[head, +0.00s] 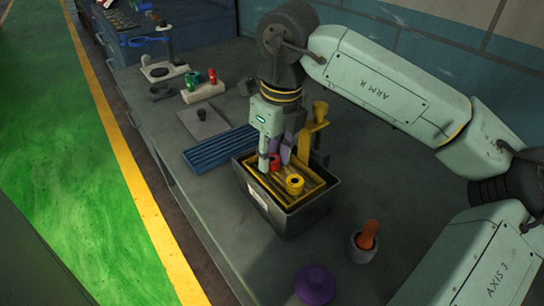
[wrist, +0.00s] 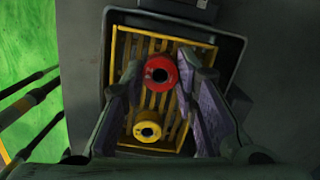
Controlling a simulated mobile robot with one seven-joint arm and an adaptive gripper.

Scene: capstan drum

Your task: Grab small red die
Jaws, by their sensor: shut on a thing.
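The small red die (head: 275,163) is a short ring-shaped piece with a dark hole. It stands upright between the fingers of my gripper (head: 275,158), over the yellow slatted rack (head: 257,178) in the dark grey bin (head: 293,222). In the wrist view the red die (wrist: 161,63) sits between the two fingertips of my gripper (wrist: 162,72), which are shut on its sides. I cannot tell whether its underside touches the rack. A yellow die (head: 294,185) stands on the rack just in front of it; it also shows in the wrist view (wrist: 147,131).
A yellow post (head: 319,115) rises at the bin's back. A blue ribbed tray (head: 220,149) lies left of the bin. A cup with an orange handle (head: 367,236) and a purple knob (head: 315,284) stand in front. A white stand (head: 203,92) holds green and red pieces.

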